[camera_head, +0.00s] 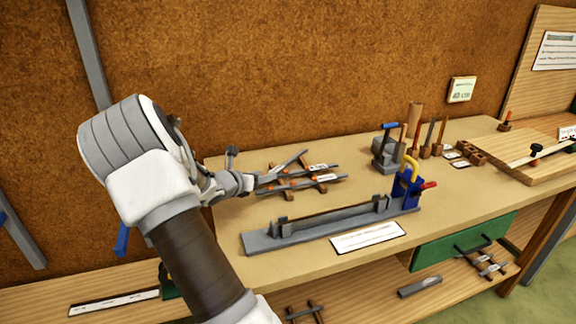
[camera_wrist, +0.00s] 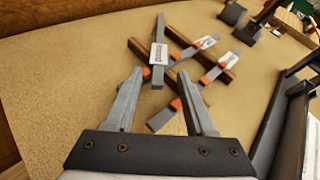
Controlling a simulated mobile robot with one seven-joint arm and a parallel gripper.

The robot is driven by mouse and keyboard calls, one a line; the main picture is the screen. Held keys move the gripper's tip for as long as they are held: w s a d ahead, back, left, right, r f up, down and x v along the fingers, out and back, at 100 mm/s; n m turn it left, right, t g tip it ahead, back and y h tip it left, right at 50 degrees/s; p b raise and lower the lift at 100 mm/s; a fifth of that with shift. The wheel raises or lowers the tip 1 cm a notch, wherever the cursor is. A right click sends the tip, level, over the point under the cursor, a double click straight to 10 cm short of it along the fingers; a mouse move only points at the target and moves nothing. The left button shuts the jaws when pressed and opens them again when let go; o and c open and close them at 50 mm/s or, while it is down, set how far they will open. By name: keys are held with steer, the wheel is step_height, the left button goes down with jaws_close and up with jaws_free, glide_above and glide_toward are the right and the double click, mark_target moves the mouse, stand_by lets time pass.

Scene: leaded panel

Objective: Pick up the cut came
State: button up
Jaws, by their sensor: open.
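Several grey came strips lie on two brown wooden bars on the bench, with orange stops and white tags; I cannot tell which one is the cut came. One strip (camera_wrist: 159,75) points almost straight away from me, set askew across the bars; it also shows slanting in the head view (camera_head: 292,161). A second strip (camera_wrist: 185,53) and a nearer third strip (camera_wrist: 163,117) run diagonally. My gripper (camera_wrist: 160,77) is open and empty, its fingertips just short of the askew strip's near end in the picture. In the head view, my gripper (camera_head: 256,181) is beside the rack's left end.
A long grey fixture (camera_head: 320,228) with a blue and red clamp (camera_head: 407,188) stands in front of the rack. Upright tools in wooden blocks (camera_head: 425,152) stand at the back right. The bench's left edge is close to my arm. Bare bench top lies left of the rack.

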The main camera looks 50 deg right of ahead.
steer(key=shift+b+x, duration=0.4)
steer(key=shift+x, duration=2.3)
steer(key=shift+w+a, duration=0.1)
steer(key=c, duration=0.9)
steer(key=shift+f, duration=0.15)
jaws_close()
